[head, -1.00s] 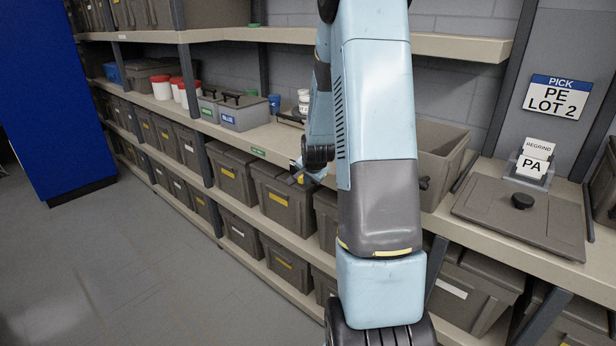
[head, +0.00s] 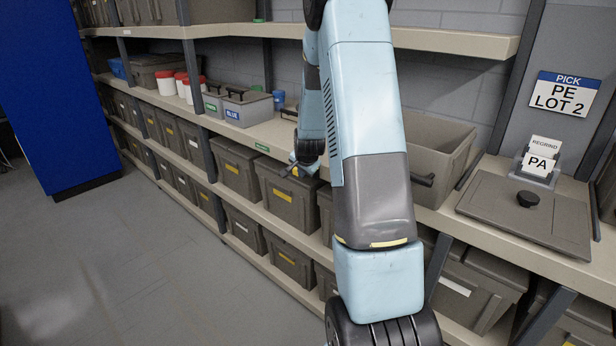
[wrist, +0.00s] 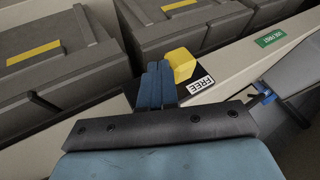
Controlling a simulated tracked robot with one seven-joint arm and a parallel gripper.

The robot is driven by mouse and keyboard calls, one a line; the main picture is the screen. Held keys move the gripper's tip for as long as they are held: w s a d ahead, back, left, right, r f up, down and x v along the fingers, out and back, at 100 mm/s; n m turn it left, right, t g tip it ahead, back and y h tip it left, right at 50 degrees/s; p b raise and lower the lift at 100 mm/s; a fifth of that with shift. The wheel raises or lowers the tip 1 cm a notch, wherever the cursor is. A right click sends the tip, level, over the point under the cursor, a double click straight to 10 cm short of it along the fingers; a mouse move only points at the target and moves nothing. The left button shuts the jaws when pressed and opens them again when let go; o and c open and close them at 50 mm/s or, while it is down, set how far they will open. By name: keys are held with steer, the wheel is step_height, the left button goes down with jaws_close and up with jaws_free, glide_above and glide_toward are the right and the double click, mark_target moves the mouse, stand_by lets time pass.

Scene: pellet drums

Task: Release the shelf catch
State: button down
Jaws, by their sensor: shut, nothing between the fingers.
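The shelf catch is a yellow block (wrist: 181,65) on a black plate at the shelf's front edge, in the wrist view. A white label reading FREE (wrist: 200,84) sits on the plate, just below and right of the yellow block. My gripper (wrist: 158,68) is shut and empty, with its blue fingers over the plate. The fingertips are just left of the yellow block; I cannot tell whether they touch it. In the head view my gripper (head: 289,171) is by the shelf edge, partly behind my arm, and I cannot make out the catch there.
Grey lidded bins (head: 290,198) with yellow labels line the shelf below. An open grey bin (head: 436,155) stands right of my arm. A green label (wrist: 270,40) marks the shelf edge. Grey boxes (head: 247,107) stand on the shelf. The floor at left is clear.

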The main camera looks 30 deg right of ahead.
steer(key=shift+w+a, duration=0.2)
steer(key=shift+w, duration=0.35)
steer(key=shift+r, duration=0.1)
steer(key=v, duration=0.9)
steer(key=shift+s+r, duration=0.25)
steer(key=shift+s, duration=0.1)
steer(key=shift+a, duration=0.1)
